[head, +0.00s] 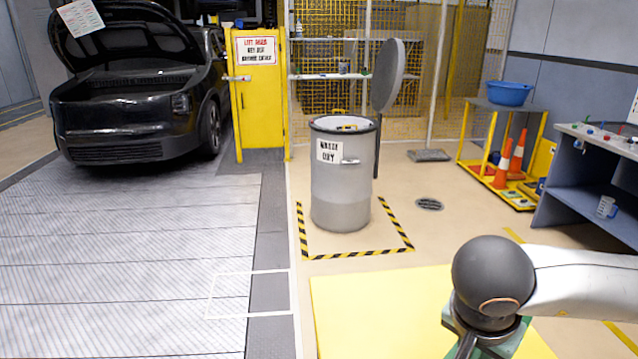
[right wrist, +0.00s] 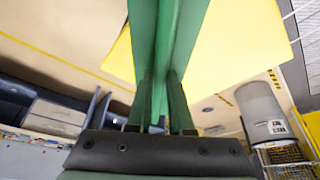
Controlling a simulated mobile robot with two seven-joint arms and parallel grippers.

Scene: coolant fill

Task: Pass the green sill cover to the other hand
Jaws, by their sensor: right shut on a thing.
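The green sill cover (right wrist: 182,40) is a long green strip in the right wrist view, running from the top edge down between the fingers. My right gripper (right wrist: 160,115) is shut on it. In the head view only small green parts of the cover (head: 517,338) show beneath my right wrist at the bottom right; my arm and the frame edge hide the rest. My left gripper is in neither view.
A yellow mat (head: 385,310) lies on the floor below. A grey waste drum (head: 341,190) with its lid raised stands ahead inside striped tape. A black car (head: 135,105) with its hood up is at left. A workbench (head: 590,170) and a yellow cart (head: 510,110) stand at right.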

